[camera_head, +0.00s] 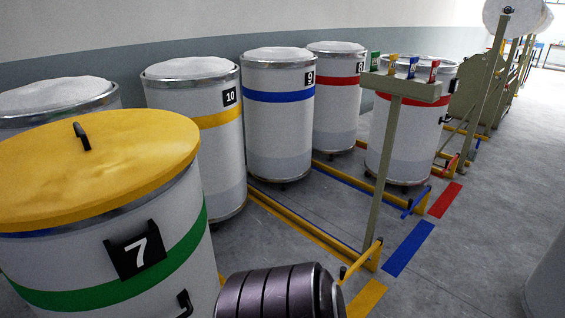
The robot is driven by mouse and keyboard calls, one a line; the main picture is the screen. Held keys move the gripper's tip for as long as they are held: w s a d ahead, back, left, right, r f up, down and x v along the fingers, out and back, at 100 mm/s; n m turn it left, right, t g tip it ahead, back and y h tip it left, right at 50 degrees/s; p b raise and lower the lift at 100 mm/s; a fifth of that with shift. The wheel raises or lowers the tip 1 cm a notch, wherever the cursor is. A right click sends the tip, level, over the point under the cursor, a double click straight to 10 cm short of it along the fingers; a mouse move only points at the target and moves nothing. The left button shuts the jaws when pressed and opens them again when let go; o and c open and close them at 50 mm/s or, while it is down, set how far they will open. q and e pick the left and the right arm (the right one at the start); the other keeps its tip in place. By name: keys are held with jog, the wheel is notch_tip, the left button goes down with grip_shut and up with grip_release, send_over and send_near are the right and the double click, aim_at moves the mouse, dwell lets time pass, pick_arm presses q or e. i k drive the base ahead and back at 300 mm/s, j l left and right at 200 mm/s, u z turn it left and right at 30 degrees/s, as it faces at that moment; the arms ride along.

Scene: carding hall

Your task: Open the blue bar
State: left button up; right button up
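A short blue bar (416,203) slants up from the outer end of a yellow floor rail, to the right of the beige stand. A blue floor patch (409,248) lies in front of it. A similar yellow bar (362,259) sits nearer, and a red one (449,164) farther back. Whether the blue bar is latched is too small to tell. Neither of my grippers shows. A dark ribbed cylinder at the bottom middle hides part of the floor.
A beige stand (389,165) with small coloured blocks on its crosspiece rises near the rails. White cans with coloured bands line the left, including can 7 (160,270) with a yellow lid (95,165). The grey floor on the right (485,240) is mostly clear.

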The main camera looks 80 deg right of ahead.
aim_at(411, 204)
jog(key=z, duration=3.75)
jog(key=i+l, duration=0.5)
jog(key=i, duration=0.15)
jog(key=i+l, duration=0.45)
jog(key=i, duration=0.2)
jog(key=i+l, duration=0.5)
jog(key=i, duration=0.15)
jog(key=i+j+u, duration=0.05)
